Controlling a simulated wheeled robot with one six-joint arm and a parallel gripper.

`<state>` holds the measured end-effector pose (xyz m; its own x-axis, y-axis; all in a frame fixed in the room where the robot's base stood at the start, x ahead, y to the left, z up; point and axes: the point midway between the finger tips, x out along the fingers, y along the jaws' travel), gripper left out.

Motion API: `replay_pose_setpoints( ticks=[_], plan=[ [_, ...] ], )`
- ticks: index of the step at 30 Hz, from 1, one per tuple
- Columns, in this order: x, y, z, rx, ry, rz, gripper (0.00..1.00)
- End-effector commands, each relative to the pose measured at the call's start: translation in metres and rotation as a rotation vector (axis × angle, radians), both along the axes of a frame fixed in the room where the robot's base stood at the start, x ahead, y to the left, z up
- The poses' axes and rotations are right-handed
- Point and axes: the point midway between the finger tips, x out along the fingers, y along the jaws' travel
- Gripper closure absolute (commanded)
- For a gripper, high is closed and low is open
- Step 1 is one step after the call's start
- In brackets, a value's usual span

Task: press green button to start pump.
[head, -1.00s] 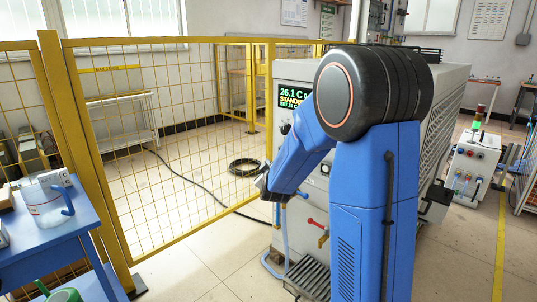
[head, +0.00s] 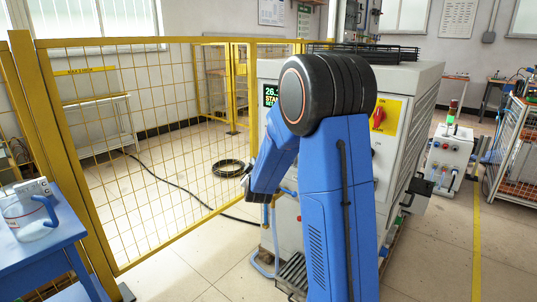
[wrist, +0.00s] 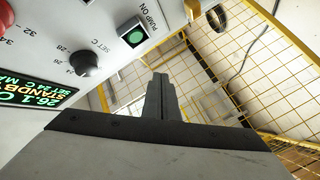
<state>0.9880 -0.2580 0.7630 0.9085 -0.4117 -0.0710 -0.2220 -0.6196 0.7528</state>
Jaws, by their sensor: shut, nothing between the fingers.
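The green button (wrist: 134,36) sits in a square black frame under the label "PUMP ON" on the white panel, near the top of the wrist view. My gripper (wrist: 161,78) is shut and empty. In that view its fingers show below and to the right of the button, with a visible gap between them. In the head view my gripper (head: 247,182) is small and dark at the end of my blue arm, left of the grey chiller cabinet (head: 411,95). My arm hides the button and much of the front panel there.
A black knob marked "SET C" (wrist: 84,62) and a lit display reading STANDBY (wrist: 38,92) share the panel. A yellow mesh fence (head: 150,130) stands left. A blue table with a clear jug (head: 28,215) is at front left. A black hose coil (head: 228,168) lies on the floor.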

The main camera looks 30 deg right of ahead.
Motion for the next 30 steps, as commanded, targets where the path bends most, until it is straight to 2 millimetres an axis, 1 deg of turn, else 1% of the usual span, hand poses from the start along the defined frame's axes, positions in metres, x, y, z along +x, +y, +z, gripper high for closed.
replay_pose_setpoints(
  ticks=[3,9,15,21,30],
  plan=[
    [0.005,-0.015,0.001,0.0,-0.002,-0.003,1.0],
    [0.013,-0.037,0.0,0.0,0.001,-0.001,1.0],
    [0.02,-0.055,0.0,0.0,-0.001,-0.001,1.0],
    [0.024,-0.064,0.0,0.001,0.0,0.0,1.0],
    [0.024,-0.066,0.0,0.001,0.0,0.001,1.0]
  ],
)
